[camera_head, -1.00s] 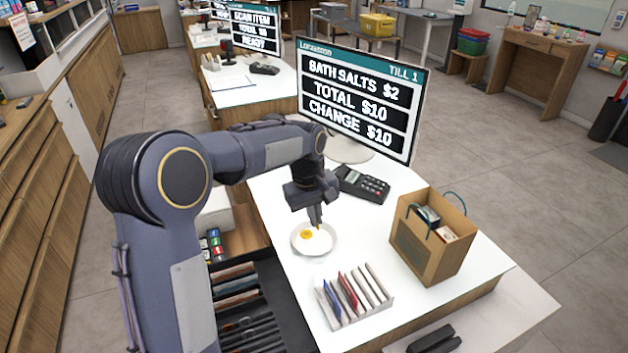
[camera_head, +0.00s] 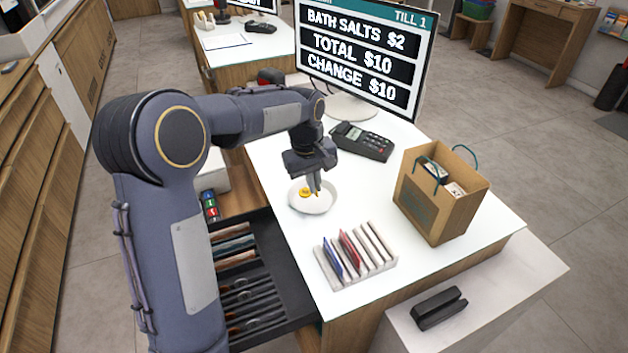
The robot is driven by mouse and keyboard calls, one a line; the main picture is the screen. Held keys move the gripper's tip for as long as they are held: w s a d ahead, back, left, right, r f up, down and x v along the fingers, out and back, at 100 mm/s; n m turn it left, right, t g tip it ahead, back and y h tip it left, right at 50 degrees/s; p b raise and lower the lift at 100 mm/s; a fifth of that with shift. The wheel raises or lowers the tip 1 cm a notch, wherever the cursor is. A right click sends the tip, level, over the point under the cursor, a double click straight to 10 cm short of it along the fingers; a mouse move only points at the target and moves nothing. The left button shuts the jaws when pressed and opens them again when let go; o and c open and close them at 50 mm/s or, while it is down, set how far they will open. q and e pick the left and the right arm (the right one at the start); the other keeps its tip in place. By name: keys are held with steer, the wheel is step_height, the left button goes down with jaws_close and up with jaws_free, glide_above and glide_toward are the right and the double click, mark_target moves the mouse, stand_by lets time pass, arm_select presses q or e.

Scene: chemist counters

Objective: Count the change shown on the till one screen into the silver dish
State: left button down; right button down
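The till one screen (camera_head: 359,55) reads BATH SALTS $2, TOTAL $10, CHANGE $10. The silver dish (camera_head: 308,208) looks pale and lies on the white counter below it. A round gold coin (camera_head: 305,192) is in the dish. My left gripper (camera_head: 316,190) points down over the dish, its fingertips at or just above its inside. The fingers look close together; a small yellowish spot shows at their tips, but I cannot tell whether they hold anything. The open till drawer (camera_head: 284,262) holds notes (camera_head: 234,250) and darker coin compartments, partly hidden by my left arm. My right gripper is out of view.
A card terminal (camera_head: 362,141) stands behind the dish. A paper bag (camera_head: 440,195) with boxes stands to the right. A white rack (camera_head: 355,262) of coloured cards lies in front. A black stapler-like object (camera_head: 438,308) lies on the lower white ledge.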

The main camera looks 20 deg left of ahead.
arm_select(q)
steer(key=c, duration=1.6)
jaws_free()
steer(key=shift+r, duration=0.1)
step_height(320, 180, up, 14)
steer(key=p, duration=0.6)
steer(key=shift+s+a+f, duration=0.2)
steer(key=shift+s+a, duration=0.1)
steer(key=shift+s, duration=0.1)
